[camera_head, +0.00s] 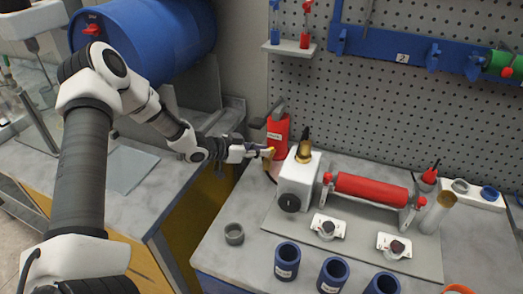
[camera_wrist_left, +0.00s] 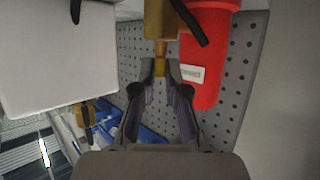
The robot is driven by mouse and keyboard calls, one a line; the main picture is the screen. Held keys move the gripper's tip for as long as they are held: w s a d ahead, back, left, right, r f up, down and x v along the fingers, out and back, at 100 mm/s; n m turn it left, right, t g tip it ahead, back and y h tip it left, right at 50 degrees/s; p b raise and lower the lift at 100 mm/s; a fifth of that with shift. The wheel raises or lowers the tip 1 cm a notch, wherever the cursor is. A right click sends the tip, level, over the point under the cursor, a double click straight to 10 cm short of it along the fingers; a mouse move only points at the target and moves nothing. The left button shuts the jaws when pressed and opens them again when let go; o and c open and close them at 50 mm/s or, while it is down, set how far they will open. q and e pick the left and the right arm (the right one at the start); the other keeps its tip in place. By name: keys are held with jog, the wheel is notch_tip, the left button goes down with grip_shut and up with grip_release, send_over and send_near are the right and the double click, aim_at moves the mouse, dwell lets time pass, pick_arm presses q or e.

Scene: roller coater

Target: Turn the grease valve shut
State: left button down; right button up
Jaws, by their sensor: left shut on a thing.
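A brass valve body (camera_wrist_left: 160,22) with a black lever (camera_wrist_left: 190,22) shows at the top of the left wrist view, beside a red canister (camera_wrist_left: 211,60). In the head view its brass part (camera_head: 269,157) is small, between the red canister (camera_head: 277,136) and the white machine housing (camera_head: 296,182). My left gripper (camera_head: 262,152) reaches it from the left. In the left wrist view its fingers (camera_wrist_left: 161,72) are shut on the narrow brass piece below the valve body. The lever's exact angle cannot be told. My right gripper is not in view.
A red roller (camera_head: 371,189) lies right of the housing. A brass-coloured fitting with a dark top (camera_head: 304,150) stands on the housing. Blue cups (camera_head: 287,262) and a grey ring (camera_head: 234,234) are in front. A pegboard (camera_head: 420,110) closes the back; a blue drum (camera_head: 150,35) is left.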

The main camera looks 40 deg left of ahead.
pick_arm(q)
jog(key=m+g+h+p, duration=0.2)
jog(key=m, duration=0.1)
jog(key=shift+w+a+r+h, duration=0.1)
jog(key=shift+w+a+h, duration=0.1)
jog(key=shift+a+h, duration=0.15)
jog(key=shift+w+m+g+h, duration=0.15)
jog(key=shift+m+g+h, duration=0.5)
jog(key=shift+m+g, duration=0.3)
jog(key=shift+w+a+f+m+g+h, duration=0.1)
jog(key=shift+f+m+g+h, duration=0.2)
jog(key=shift+m+g, duration=0.05)
jog(key=shift+w+f+m+g+h+b, duration=0.1)
jog(key=shift+m+g+h+b, duration=0.3)
jog(key=shift+m+g+b, duration=0.35)
jog(key=shift+w+a+m+g+h+b, duration=0.15)
jog(key=shift+m+g+h+b, duration=0.25)
jog(key=shift+m+g+b, duration=0.85)
jog(key=c, duration=1.2)
grip_release()
jog(key=shift+w+d+r, duration=0.2)
jog(key=shift+d, duration=0.05)
